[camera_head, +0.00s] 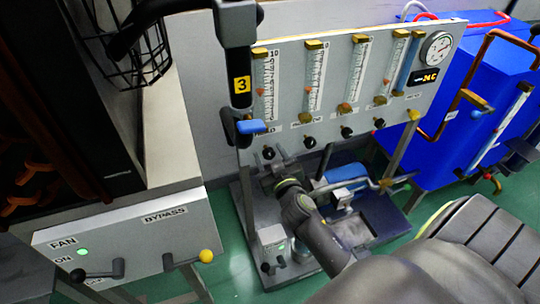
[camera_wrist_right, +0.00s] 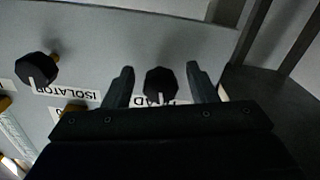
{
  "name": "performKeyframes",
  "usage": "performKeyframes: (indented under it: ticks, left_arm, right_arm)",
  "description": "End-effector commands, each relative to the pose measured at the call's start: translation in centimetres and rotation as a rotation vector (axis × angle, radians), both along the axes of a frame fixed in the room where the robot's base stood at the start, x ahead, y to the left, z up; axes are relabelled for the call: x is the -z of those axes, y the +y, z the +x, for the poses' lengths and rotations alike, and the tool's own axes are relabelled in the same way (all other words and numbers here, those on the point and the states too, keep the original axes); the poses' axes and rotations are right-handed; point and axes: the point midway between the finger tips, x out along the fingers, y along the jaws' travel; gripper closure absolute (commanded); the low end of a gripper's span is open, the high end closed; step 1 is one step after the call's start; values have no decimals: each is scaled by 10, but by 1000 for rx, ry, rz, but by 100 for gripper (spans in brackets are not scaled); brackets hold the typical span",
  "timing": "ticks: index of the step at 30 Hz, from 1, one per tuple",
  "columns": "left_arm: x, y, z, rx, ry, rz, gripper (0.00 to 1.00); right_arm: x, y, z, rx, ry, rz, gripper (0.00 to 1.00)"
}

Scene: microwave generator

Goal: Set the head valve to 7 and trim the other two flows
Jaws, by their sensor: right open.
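The grey flow panel (camera_head: 285,85) carries several clear flow tubes with orange floats. The head tube (camera_head: 264,75) is leftmost; its float (camera_head: 260,91) sits partway up, exact reading too small to tell. The black head knob (camera_head: 268,152) is below it, and it also shows in the right wrist view (camera_wrist_right: 160,83). My right gripper (camera_head: 273,168) is just below this knob. In the wrist view its open fingers (camera_wrist_right: 160,76) stand either side of the knob with gaps. The isolator knob (camera_head: 309,142) is to the right in the head view. My left gripper is out of view.
A dark pole with a yellow 3 label (camera_head: 242,84) and blue lever (camera_head: 251,126) stands in front of the panel's left edge. A fan and bypass box (camera_head: 130,235) is at lower left. A blue tank (camera_head: 480,90) is right of the panel.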

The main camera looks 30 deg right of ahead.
Motion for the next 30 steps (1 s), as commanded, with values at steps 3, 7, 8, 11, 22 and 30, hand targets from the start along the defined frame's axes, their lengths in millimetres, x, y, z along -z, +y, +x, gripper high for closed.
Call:
performKeyframes:
  ticks: [3, 7, 8, 11, 22, 30]
  left_arm:
    - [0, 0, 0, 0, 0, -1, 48]
    - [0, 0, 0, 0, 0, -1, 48]
    - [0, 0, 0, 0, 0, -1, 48]
    - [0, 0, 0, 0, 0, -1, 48]
    - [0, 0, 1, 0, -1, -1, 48]
    - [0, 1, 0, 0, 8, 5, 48]
  right_arm:
    - [0, 0, 1, 0, 1, 0, 48]
    - [0, 0, 1, 0, 1, 0, 48]
    - [0, 0, 1, 0, 1, 0, 51]
    - [0, 0, 0, 0, 1, 0, 64]
    - [0, 0, 0, 0, 6, -22, 93]
    - [0, -1, 0, -1, 60, -245, 93]
